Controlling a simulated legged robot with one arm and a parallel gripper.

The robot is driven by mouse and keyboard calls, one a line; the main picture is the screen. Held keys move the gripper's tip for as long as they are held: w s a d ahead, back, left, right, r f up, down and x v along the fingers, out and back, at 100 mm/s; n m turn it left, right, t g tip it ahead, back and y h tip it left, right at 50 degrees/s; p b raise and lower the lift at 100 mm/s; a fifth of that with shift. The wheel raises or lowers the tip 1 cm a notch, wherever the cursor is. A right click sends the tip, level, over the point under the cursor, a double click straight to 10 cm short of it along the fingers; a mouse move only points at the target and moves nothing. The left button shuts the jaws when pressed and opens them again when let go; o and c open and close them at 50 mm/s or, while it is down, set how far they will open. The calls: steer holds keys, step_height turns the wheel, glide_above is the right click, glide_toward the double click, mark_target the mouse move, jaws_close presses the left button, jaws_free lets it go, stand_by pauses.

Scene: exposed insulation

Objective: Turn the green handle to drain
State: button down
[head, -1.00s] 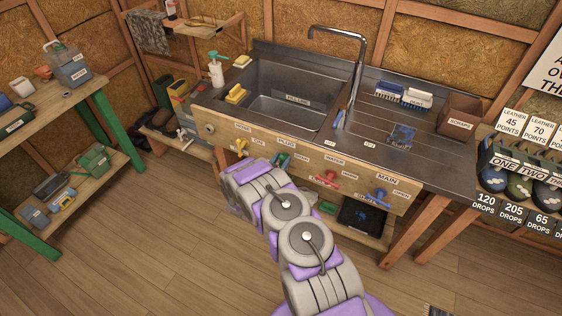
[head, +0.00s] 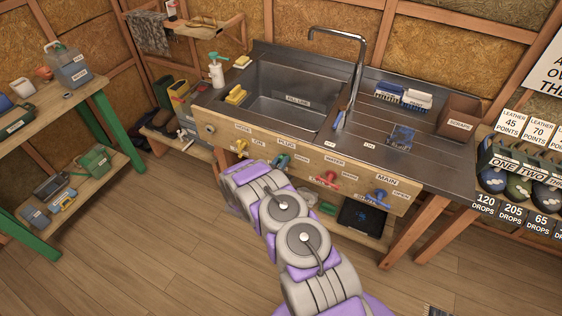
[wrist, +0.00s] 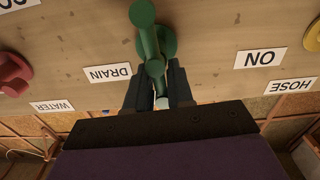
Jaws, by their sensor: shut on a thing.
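The green handle (wrist: 150,45) sits on the wooden front panel of the sink and shows large in the wrist view. Its bar runs roughly up and down in that picture, slightly slanted, over a round green base. My gripper (wrist: 160,88) is shut on its lower end, with one dark finger on each side. The DRAIN label (wrist: 110,73) is left of the handle in this upside-down view. In the head view the green handle (head: 281,160) is small, below the PLUG label (head: 286,142). My arm hides the gripper there.
A yellow handle (head: 241,148) is to the left on the panel; red (head: 327,179) and blue (head: 377,198) handles are to the right. Above is a steel sink (head: 285,110) with a tap (head: 357,70). A workbench (head: 60,100) stands at left.

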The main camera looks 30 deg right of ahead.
steer(key=n, duration=0.2)
steer(key=n+p, duration=0.1)
steer(key=shift+w+a+n, duration=0.3)
steer(key=shift+n, duration=0.1)
steer(key=shift+w+a+f+n+b, duration=0.2)
steer(key=shift+f+n, duration=0.1)
steer(key=shift+n, duration=1.55)
steer(key=shift+w+a+f+n+b, duration=0.1)
steer(key=shift+w+a+f+n, duration=0.2)
steer(key=shift+n, duration=1.6)
steer(key=shift+w+f+n+b, duration=0.15)
steer(key=shift+f+n, duration=0.2)
steer(key=shift+n, duration=1.5)
steer(key=c, duration=1.2)
jaws_free()
steer(key=shift+f, duration=0.15)
steer(key=shift+o, duration=0.6)
